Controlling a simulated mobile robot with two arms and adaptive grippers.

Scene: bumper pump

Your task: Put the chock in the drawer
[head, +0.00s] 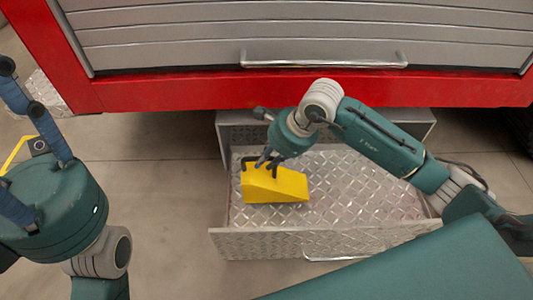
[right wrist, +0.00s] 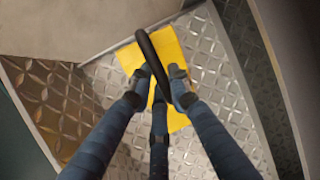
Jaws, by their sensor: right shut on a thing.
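The yellow wedge-shaped chock (head: 272,185) is within the drawer's outline, towards its left side. Its black handle (right wrist: 150,62) crosses the middle of the right wrist view. My right gripper (head: 265,160) is shut on the handle, and its fingers (right wrist: 160,85) close around it. The chock's underside is hidden, so I cannot tell whether it touches the drawer floor. The metal drawer (head: 350,205) is pulled out below the red cabinet and has a diamond-plate floor. My left gripper (head: 22,95) is at the left edge with its fingers spread, holding nothing visible.
The red cabinet frame (head: 180,95) with grey shutter (head: 300,55) and bar handle (head: 322,65) stands behind the drawer. A yellow and grey object (head: 38,147) is partly hidden by my left gripper. The drawer's right half and the concrete floor (head: 160,190) left of it are clear.

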